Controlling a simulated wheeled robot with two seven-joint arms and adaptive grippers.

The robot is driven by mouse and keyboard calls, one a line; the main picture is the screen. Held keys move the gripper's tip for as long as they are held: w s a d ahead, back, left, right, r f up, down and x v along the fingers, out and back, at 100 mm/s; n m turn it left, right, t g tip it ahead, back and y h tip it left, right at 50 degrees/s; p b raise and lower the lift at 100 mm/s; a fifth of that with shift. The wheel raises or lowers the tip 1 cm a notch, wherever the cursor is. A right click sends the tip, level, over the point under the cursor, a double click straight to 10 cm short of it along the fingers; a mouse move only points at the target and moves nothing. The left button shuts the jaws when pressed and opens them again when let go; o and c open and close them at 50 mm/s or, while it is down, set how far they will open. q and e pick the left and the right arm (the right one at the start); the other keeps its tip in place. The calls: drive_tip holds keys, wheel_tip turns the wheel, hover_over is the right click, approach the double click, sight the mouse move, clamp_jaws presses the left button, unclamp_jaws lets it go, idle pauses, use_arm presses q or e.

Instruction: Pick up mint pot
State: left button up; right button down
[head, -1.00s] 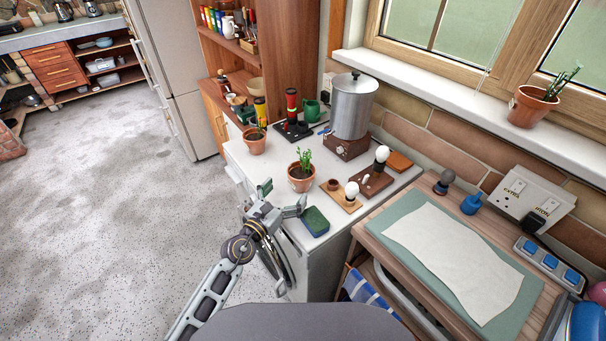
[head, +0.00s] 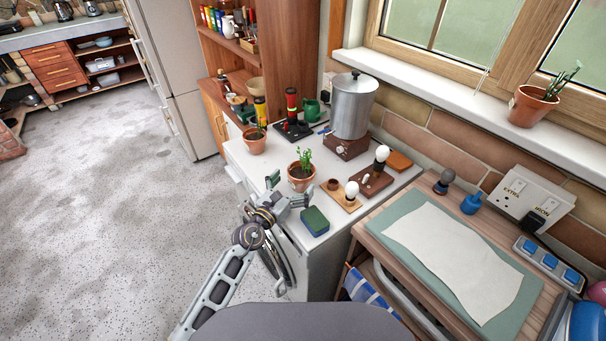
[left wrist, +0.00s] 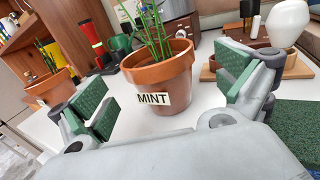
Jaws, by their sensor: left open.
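The mint pot (head: 301,181) is a terracotta pot with green shoots, standing upright on the white counter. In the left wrist view the pot (left wrist: 160,82) shows a white label reading MINT. My left gripper (head: 288,190) is open and empty at the counter's near left edge, just in front of the pot. In the left wrist view its green-padded fingers (left wrist: 170,95) are spread to either side of the pot, and neither seems to touch it. My right gripper is not in view.
A second terracotta pot (head: 255,144) stands behind to the left. A green and blue sponge (head: 315,220) lies near the front edge. A wooden base with a white bulb (head: 350,196) is close on the right. A metal urn (head: 353,105) stands farther back.

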sight(303, 171)
use_arm(q)
drive_tip(key=shift+x, duration=2.45)
drive_tip(key=shift+r, duration=0.1)
drive_tip(key=c, duration=1.4)
